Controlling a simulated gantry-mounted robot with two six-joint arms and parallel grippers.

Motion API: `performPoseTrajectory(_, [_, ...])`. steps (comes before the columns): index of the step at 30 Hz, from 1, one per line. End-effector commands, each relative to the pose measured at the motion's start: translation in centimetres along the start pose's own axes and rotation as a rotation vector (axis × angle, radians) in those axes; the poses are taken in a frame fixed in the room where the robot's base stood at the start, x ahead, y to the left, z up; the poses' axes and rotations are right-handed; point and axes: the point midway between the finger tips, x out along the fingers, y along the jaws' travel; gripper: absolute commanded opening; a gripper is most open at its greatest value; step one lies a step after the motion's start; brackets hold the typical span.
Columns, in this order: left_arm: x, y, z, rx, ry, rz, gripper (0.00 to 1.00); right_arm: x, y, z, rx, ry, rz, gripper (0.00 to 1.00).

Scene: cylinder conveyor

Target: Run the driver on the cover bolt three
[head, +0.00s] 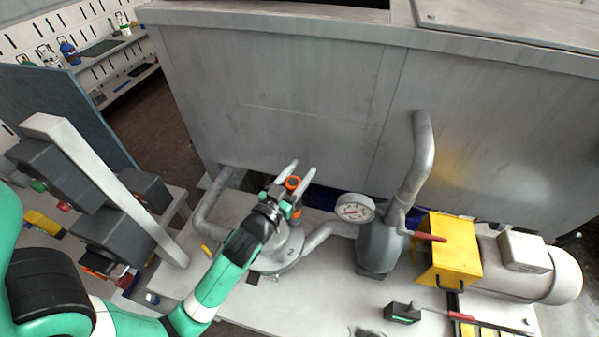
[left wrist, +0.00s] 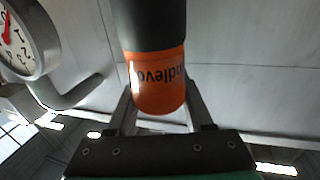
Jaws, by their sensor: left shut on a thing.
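My left gripper (head: 301,168) reaches in from the left over the round grey pump cover (head: 272,262). It is shut on the driver (head: 293,184), an orange and black tool. In the left wrist view the driver (left wrist: 158,82) shows its black body and orange end with lettering between the fingers. A "2" is marked on the near right of the cover's rim. The driver's tip and cover bolt three are hidden behind my gripper and arm, so I cannot tell whether they touch. My right gripper is in neither view.
A pressure gauge (head: 354,209) and grey pipe (head: 421,160) stand right of the cover. A yellow box (head: 452,250) with red-handled levers and a motor (head: 510,268) lie further right. A tall grey panel (head: 290,100) closes off the back.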

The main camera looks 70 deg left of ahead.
Motion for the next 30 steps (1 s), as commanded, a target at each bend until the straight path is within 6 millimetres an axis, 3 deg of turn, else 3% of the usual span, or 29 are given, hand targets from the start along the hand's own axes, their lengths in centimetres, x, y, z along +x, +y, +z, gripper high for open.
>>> performPoseTrajectory(23, [0.0, 0.0, 0.3, 0.001, -0.012, -0.002, 0.00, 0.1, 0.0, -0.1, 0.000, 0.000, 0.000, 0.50])
performPoseTrajectory(30, [0.0, 0.0, -1.1, 0.001, -0.008, -0.001, 0.00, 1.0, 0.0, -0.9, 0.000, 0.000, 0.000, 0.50])
